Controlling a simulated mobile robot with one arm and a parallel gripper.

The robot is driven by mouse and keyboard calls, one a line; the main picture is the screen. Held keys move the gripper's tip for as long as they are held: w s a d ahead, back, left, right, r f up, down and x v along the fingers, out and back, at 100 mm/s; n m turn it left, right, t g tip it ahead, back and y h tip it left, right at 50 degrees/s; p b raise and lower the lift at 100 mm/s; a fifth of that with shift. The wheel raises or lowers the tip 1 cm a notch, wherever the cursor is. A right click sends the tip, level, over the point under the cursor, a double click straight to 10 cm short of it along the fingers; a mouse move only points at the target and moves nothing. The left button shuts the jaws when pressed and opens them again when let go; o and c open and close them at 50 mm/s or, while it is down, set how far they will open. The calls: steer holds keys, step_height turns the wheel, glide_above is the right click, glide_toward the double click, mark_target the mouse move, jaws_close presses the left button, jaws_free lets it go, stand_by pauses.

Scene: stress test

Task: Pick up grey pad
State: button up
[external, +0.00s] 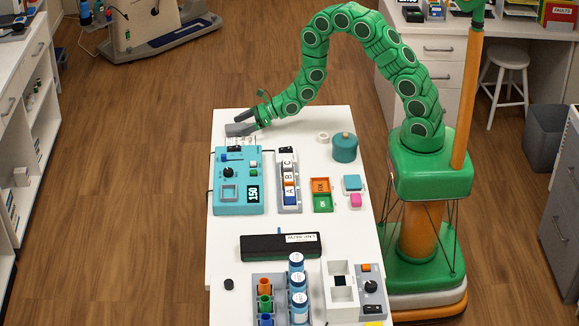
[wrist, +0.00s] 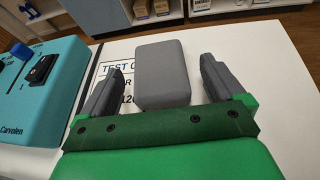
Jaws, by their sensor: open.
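The grey pad (wrist: 160,70) is a rounded grey block lying on a printed paper (wrist: 118,52) on the white table. In the wrist view it sits between and just beyond the two dark fingers of my gripper (wrist: 160,92), with gaps on both sides. My gripper is open and empty. In the external view my gripper (external: 250,122) is low over the far left end of the table, and the grey pad (external: 238,130) shows partly beside the fingers.
A teal device (external: 226,202) with a knob stands close by; it also shows left in the wrist view (wrist: 40,85). A lettered block rack (external: 290,205), a teal canister (external: 344,150) and a white ring (external: 322,136) stand nearby. The white table (external: 345,225) has bare patches between them.

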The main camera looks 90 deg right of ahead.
mark_target(238, 126)
steer(key=shift+x, duration=1.1)
steer(key=c, duration=1)
steer(key=shift+r, duration=0.1)
steer(key=shift+r, duration=4.9)
